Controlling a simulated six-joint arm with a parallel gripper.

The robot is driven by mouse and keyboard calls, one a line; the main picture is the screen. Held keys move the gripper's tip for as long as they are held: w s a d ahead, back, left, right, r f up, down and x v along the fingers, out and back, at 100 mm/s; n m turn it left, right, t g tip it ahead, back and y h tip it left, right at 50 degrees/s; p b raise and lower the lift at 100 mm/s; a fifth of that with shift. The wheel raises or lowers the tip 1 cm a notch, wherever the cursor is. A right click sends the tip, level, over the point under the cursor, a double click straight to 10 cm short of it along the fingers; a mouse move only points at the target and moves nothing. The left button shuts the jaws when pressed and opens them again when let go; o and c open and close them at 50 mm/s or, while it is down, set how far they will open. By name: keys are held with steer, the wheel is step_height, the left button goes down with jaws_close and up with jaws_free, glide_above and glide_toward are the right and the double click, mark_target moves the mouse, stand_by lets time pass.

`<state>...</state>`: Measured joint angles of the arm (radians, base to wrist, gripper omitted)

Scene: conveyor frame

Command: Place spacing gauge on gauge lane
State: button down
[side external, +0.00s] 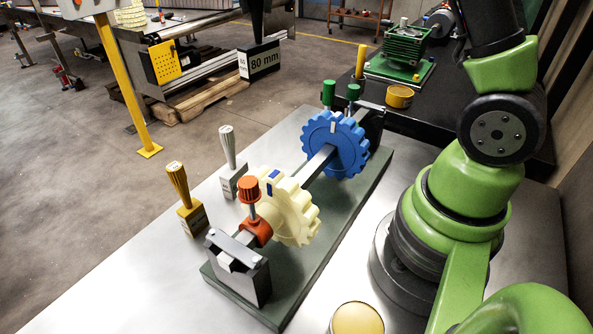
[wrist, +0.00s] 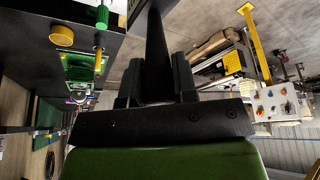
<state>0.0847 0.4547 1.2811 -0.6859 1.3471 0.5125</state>
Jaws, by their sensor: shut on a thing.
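The spacing gauge (side external: 263,61) is a black block with white "80 mm" labels, at the upper middle of the side view. My gripper (side external: 262,38) is shut on its top and holds it in the air, clear of the table as far as I can tell. In the wrist view the dark gauge (wrist: 157,50) stands between the two black fingers of my gripper (wrist: 157,78). No marked gauge lane can be made out. A square shaft (side external: 318,163) joins a blue sprocket (side external: 335,143) and a cream sprocket (side external: 290,211) on a green base.
A yellow-handled tool (side external: 180,185) and a grey-handled tool (side external: 229,150) stand left of the green base (side external: 338,229). An orange collar (side external: 257,231) with a knob sits by the cream sprocket. The metal tabletop (side external: 130,250) is bare at left front.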

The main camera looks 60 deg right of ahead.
step_height(320, 180, up, 3)
steer(key=shift+a+f, duration=0.1)
steer(key=shift+a, duration=0.05)
steer(key=s+a+m+g, duration=0.6)
steer(key=s+a+m, duration=0.5)
steer(key=a+m, duration=0.45)
steer(key=s+d+f, duration=0.1)
steer(key=d+f, duration=0.1)
steer(key=f, duration=0.8)
steer(key=s+d+f+m, duration=0.1)
steer(key=d+f, duration=0.2)
steer(key=f, duration=0.7)
steer(key=shift+s, duration=0.15)
steer(key=shift+f, duration=0.15)
steer(key=c, duration=0.9)
jaws_free()
steer(key=shift+f, duration=0.1)
